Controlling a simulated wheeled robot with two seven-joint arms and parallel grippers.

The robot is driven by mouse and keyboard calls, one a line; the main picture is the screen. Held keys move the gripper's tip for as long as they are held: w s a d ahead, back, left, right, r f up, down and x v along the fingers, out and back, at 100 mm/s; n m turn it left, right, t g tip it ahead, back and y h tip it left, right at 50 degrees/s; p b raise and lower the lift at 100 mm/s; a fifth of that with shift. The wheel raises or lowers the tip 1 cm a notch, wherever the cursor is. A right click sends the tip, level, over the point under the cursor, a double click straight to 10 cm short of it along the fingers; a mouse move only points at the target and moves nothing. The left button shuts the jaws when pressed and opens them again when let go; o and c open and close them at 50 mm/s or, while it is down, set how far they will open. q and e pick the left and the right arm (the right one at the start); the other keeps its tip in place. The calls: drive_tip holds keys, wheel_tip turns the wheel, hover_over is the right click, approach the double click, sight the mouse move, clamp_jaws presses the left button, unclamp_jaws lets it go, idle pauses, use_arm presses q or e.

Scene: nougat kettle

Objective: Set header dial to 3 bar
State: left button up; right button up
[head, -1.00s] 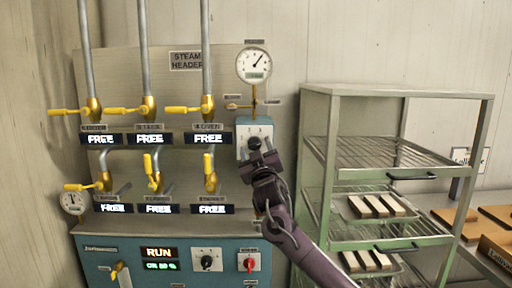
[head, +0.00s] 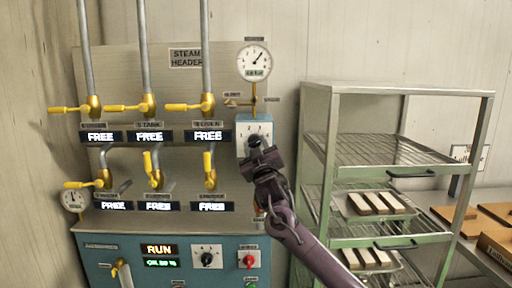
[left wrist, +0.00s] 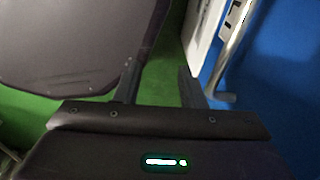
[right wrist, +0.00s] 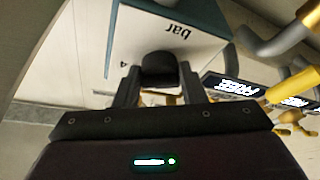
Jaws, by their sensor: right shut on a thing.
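The header dial is a black knob (right wrist: 158,70) on the pale face of a blue box (head: 241,124), below the round header gauge (head: 254,61). My right gripper (head: 256,146) is shut on the knob, one finger on each side of it in the right wrist view. That view shows "bar" and a 4 upside down on the face. My gripper hides much of the scale in the head view, so I cannot read the setting. The gauge needle points up and right; its small digits are unclear. My left gripper (left wrist: 160,85) is open and empty, away from the panel.
Yellow valve handles (head: 182,106) and FREE displays (head: 208,136) fill the panel left of the dial. A lower blue control panel (head: 222,252) shows RUN. A green rack (head: 325,155) with trays stands close on the right.

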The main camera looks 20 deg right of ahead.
drive_tip(key=n+y, duration=0.1)
drive_tip(key=n, duration=0.1)
drive_tip(key=n+y+p, duration=0.1)
drive_tip(key=n, duration=0.1)
drive_tip(key=n+g+y+p, duration=0.1)
drive_tip(key=n, duration=0.2)
drive_tip(key=shift+d+r, duration=0.2)
drive_tip(key=shift+r, duration=0.05)
drive_tip(key=shift+n+g+y+p, duration=0.5)
drive_tip(key=shift+n+p, duration=0.1)
drive_tip(key=shift+n, duration=0.9)
drive_tip(key=shift+f, duration=0.1)
drive_tip(key=o, duration=1)
drive_tip(key=shift+s, duration=0.15)
drive_tip(key=shift+s, duration=0.25)
drive_tip(key=s+f+b, duration=0.1)
drive_tip(key=s+b, duration=0.2)
drive_tip(key=s, duration=0.4)
drive_tip(key=shift+d, duration=0.35)
